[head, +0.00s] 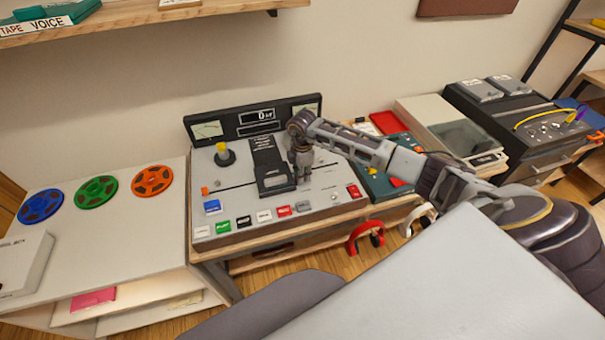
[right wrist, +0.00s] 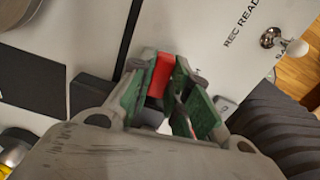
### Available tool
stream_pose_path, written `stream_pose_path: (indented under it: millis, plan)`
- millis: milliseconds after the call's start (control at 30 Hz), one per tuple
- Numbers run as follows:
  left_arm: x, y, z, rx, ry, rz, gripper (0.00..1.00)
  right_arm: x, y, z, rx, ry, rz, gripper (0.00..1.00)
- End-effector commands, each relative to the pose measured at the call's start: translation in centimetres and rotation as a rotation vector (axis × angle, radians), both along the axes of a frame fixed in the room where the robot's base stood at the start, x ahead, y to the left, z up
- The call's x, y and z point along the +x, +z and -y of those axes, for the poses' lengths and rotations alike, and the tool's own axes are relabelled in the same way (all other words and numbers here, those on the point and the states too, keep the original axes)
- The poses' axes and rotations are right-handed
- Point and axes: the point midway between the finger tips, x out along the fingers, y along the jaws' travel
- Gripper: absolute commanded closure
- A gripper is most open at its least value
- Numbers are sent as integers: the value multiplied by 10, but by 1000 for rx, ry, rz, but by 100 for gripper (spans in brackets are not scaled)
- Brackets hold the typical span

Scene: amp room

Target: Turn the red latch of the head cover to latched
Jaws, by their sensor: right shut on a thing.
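The tape machine (head: 330,205) stands on a wooden bench, its grey top facing up. A black part that looks like the head cover (head: 272,182) lies in the middle of that top. My right gripper (head: 301,176) points down just right of this cover. In the right wrist view, my right gripper (right wrist: 172,105) is shut on the red latch (right wrist: 160,75), which shows between its green finger pads. The gripper hides the latch in the head view. I cannot tell how far the latch is turned. My left gripper is not in view.
Coloured buttons (head: 243,221) line the machine's front edge. Blue, green and orange reels (head: 152,181) lie on the white table at left. Red headphones (head: 366,238) hang at the bench front.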

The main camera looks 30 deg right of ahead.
Motion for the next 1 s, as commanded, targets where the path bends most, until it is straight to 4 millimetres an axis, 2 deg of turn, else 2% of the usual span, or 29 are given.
stream_pose_path:
  millis: [300, 767, 800, 933, 1000]
  plan:
    - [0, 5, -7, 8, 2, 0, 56, 2, 1, 1, -1, -111, 3, 100]
    - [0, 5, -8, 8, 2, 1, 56, 3, 1, 1, -1, -125, 3, 100]
    - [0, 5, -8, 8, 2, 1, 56, 3, 1, 1, -1, -125, 3, 77]
    - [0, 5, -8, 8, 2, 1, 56, 2, 1, 1, -1, -124, 3, 61]
    - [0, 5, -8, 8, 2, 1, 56, 2, 1, 1, 0, -123, 2, 61]
